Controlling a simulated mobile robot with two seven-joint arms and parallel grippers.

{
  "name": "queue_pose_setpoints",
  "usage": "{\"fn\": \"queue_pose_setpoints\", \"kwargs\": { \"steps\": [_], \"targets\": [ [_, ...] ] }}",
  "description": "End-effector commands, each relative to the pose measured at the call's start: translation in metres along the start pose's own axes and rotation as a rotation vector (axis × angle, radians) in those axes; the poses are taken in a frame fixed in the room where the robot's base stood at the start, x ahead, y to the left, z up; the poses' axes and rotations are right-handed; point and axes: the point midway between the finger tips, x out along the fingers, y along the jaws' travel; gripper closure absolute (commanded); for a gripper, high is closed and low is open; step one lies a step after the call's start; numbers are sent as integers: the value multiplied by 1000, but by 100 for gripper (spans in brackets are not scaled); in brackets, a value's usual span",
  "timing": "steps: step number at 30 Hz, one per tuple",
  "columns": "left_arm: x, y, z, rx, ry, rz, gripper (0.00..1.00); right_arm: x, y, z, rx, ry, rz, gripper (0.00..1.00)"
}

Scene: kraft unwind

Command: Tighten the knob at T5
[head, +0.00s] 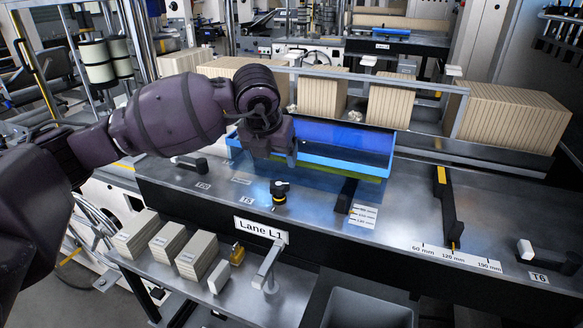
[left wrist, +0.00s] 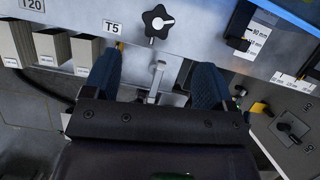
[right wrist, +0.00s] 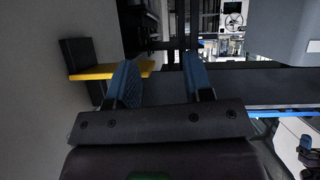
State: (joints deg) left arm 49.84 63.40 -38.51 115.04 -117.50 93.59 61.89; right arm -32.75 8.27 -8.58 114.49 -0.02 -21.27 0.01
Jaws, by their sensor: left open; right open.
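The T5 knob (head: 279,188) is a dark lobed knob with a white pointer mark. It stands on the metal deck just right of the T5 label (head: 248,199). In the left wrist view the knob (left wrist: 157,22) shows beyond the fingertips, near the top, with the T5 label (left wrist: 112,27) to its left. My left gripper (head: 283,150) hangs above and behind the knob in the head view. Its blue fingers (left wrist: 157,70) are apart, with no knob between them. My right gripper (right wrist: 160,75) is open and empty, outside the head view.
A blue tray (head: 345,165) lies behind the knob. A grey lever handle (head: 268,265) and the Lane L1 sign (head: 261,231) are in front. Card stacks (head: 197,256) stand on the lower shelf. A black slider block (head: 346,196) is to the right. A yellow-black bracket (right wrist: 90,70) shows near the right gripper.

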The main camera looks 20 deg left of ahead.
Motion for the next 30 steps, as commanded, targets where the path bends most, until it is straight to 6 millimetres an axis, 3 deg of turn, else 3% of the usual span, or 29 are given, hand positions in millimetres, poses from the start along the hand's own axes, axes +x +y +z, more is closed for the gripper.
{"fn": "queue_pose_setpoints", "kwargs": {
  "steps": [5, 10, 21, 30],
  "targets": [
    [4, 2, 0, -6, 1, 9, 22, -9, 0, 14, 8, -27, 5, 53],
    [22, 1, 0, -7, 4, 7, 22, -13, 1, 22, 9, -48, 7, 53],
    [83, 2, 0, -6, 3, 7, 22, -15, 2, 14, 9, -43, 6, 53],
    [107, 2, 0, -5, 1, 6, 22, -15, 2, 9, 8, -38, 5, 53]
  ]
}}
